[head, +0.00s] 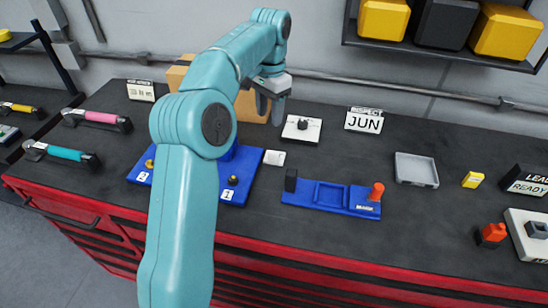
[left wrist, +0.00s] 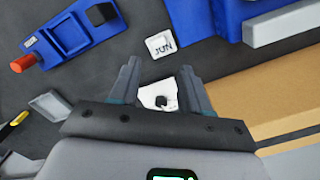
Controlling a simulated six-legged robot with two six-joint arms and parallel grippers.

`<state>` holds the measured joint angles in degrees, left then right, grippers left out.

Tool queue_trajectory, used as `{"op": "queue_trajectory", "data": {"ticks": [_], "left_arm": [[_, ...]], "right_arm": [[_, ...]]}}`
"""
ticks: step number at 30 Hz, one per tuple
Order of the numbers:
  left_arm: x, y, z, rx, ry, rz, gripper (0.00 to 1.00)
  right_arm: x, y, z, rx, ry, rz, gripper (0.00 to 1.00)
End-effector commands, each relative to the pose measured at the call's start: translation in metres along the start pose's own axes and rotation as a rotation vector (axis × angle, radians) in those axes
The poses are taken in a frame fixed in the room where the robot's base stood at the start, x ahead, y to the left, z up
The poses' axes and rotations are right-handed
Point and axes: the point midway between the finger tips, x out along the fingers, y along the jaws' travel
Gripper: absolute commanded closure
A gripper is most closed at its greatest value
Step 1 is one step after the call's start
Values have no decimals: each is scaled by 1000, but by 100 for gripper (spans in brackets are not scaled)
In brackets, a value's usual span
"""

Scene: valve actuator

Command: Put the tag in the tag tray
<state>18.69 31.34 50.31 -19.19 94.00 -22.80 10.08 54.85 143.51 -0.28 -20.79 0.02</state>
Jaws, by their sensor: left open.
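The tag looks to be the small white piece (head: 274,157) lying on the dark bench top, just right of the blue valve base. In the left wrist view this tag (left wrist: 160,45) shows the letters JUN, beyond my fingertips. The tag tray looks to be the shallow grey tray (head: 416,170) at the right; its inside looks empty. My left gripper (head: 270,108) is open and empty, above the bench near a white plate with a black knob (head: 301,129). In the left wrist view that plate (left wrist: 158,96) shows between my fingers (left wrist: 158,84). My right gripper is not visible.
A blue marking fixture (head: 330,195) with a black block and a red handle lies between tag and tray. A JUN sign (head: 364,120) stands behind. A cardboard box (head: 247,104) is behind my arm. My arm partly hides the blue valve base (head: 238,185). A yellow block (head: 473,180) sits right of the tray.

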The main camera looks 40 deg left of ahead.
Motion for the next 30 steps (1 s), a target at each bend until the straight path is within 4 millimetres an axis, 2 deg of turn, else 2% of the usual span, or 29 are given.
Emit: {"op": "queue_trajectory", "data": {"ticks": [3,6,9,12,17,24,30], "left_arm": [[-3,0,0,356,2,-2,53],[-6,0,1,630,5,-4,53],[-8,0,0,844,8,-8,53],[-8,1,-2,980,18,-19,53],[4,4,-7,981,29,-30,53],[57,3,-8,979,28,-28,53],[93,2,-11,977,29,-29,53]], "right_arm": [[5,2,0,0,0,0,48],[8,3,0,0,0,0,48],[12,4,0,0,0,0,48],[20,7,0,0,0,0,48],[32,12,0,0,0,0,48],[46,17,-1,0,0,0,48],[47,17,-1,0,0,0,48]]}}
